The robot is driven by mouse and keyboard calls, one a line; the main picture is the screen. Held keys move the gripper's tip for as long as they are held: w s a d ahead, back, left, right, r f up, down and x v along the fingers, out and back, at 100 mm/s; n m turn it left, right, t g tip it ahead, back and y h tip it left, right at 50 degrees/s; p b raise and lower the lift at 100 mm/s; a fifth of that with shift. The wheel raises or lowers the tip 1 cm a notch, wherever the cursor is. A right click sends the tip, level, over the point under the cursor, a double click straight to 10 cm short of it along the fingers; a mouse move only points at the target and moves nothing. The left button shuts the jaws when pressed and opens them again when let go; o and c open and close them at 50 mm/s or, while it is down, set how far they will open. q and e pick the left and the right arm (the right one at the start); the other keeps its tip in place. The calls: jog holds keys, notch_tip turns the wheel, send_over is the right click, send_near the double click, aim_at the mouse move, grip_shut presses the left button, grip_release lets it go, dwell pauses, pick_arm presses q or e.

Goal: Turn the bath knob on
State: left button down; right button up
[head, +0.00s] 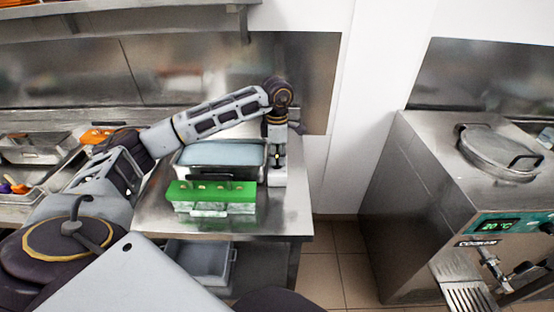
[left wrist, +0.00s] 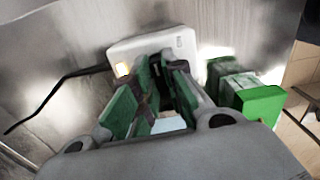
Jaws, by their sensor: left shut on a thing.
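The water bath (head: 222,155) stands on the steel table, an open metal basin filled with pale liquid. A white control unit (head: 278,178) is at its right end. My left gripper (head: 277,152) points down onto this unit from above. Its green-padded fingers (left wrist: 160,85) are shut on the bath knob, which is mostly hidden between them. My right gripper is not in view.
A green rack (head: 211,190) on a clear container stands in front of the bath, close to my left gripper in the wrist view (left wrist: 245,95). A black cable (left wrist: 55,88) runs off the unit. A batch machine (head: 405,160) stands at right, beyond a gap of tiled floor.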

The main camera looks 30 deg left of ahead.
pick_arm(q)
jog(key=shift+m, duration=0.4)
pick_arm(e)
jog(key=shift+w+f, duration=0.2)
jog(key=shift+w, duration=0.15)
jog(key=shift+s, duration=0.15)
pick_arm(q)
jog(key=c, duration=1.5)
grip_release()
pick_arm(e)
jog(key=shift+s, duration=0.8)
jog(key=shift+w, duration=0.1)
